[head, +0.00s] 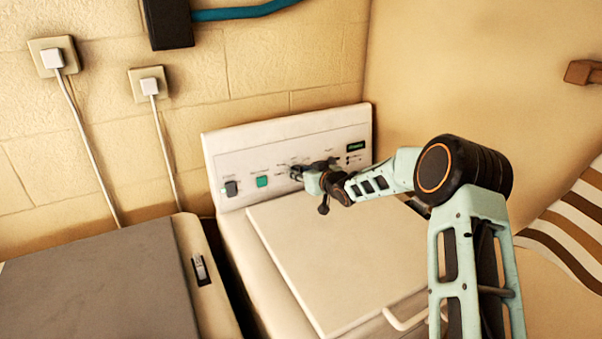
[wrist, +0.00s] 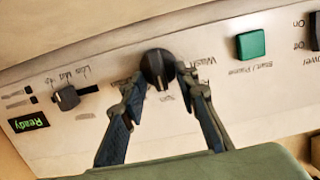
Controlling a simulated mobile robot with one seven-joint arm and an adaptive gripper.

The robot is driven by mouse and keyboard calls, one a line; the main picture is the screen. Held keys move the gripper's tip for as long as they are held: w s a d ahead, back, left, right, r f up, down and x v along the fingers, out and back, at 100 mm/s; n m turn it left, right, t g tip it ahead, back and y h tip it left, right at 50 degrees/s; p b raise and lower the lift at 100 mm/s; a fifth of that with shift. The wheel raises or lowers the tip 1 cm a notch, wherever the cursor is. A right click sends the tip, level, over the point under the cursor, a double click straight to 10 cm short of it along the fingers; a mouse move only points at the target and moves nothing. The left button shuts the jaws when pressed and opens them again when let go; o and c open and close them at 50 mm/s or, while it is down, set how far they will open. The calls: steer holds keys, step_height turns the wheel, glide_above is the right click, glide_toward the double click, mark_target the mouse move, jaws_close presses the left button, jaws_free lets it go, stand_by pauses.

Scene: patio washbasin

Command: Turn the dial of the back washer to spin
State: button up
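A white washer (head: 265,232) with an upright control panel (head: 229,163) stands against the wall in the head view. My gripper (head: 306,176) is at the middle of that panel. In the wrist view, where the lettering appears upside down, a round black dial (wrist: 158,68) sits between the two fingertips of my gripper (wrist: 160,78). The fingers straddle the dial, with the right tip close against its side. I cannot tell whether both tips touch it. The labels around the dial are partly hidden by the fingers, and its pointed setting is unclear.
The panel also carries a green start/pause button (wrist: 251,44), a smaller black knob (wrist: 67,98) and a lit "Ready" display (wrist: 29,122). A second machine with a grey lid (head: 95,290) stands at the left. A striped cloth (head: 575,225) lies at the right.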

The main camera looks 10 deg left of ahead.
steer(key=v, duration=1.2)
steer(key=shift+a, duration=0.1)
